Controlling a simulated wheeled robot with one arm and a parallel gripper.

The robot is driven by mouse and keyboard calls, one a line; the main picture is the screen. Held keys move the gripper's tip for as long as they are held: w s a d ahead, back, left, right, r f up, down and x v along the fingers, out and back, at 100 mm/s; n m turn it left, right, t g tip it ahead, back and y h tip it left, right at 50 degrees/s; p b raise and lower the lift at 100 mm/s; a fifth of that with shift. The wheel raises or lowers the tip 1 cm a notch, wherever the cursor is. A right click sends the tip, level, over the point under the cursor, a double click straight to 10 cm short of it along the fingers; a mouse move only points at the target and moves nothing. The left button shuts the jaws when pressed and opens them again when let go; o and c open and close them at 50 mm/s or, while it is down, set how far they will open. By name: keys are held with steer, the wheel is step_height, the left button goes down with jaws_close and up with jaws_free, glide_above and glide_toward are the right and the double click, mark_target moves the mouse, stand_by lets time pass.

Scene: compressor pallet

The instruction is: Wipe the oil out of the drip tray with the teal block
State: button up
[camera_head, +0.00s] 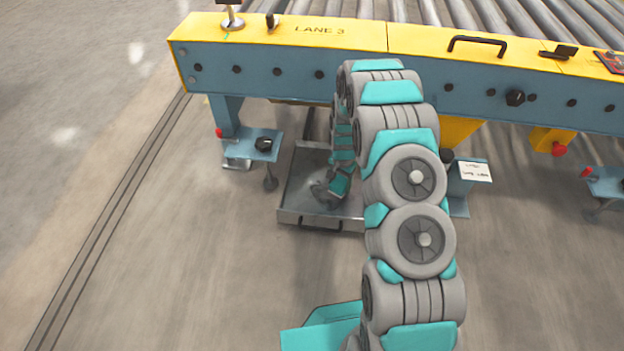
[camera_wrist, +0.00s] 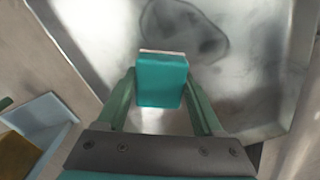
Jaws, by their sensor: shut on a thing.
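The metal drip tray (camera_head: 303,185) lies on the floor under the front edge of the conveyor frame. My gripper (camera_head: 332,188) is over the tray, at the end of my arm, which hides the tray's right part. In the wrist view my gripper (camera_wrist: 160,92) is shut on the teal block (camera_wrist: 161,82), one finger on each side. The drip tray (camera_wrist: 265,95) fills the background there. A dark oil patch (camera_wrist: 185,30) shows on its bottom, just beyond the block. I cannot tell whether the block touches the tray.
The blue and yellow conveyor frame (camera_head: 300,50) with rollers overhangs the tray. A blue foot bracket (camera_head: 252,145) with a dark knob stands left of the tray, and another with a white label (camera_head: 474,172) stands right. The floor in front is clear.

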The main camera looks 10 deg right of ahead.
mark_target(343, 183)
steer(key=shift+s+d, duration=0.15)
steer(key=shift+d, duration=0.25)
steer(key=shift+d+r, duration=0.25)
steer(key=shift+r, duration=0.1)
steer(key=shift+f, duration=0.1)
steer(key=shift+a+r+p, duration=0.1)
steer(key=shift+r+p, duration=0.7)
steer(key=shift+r, duration=2.25)
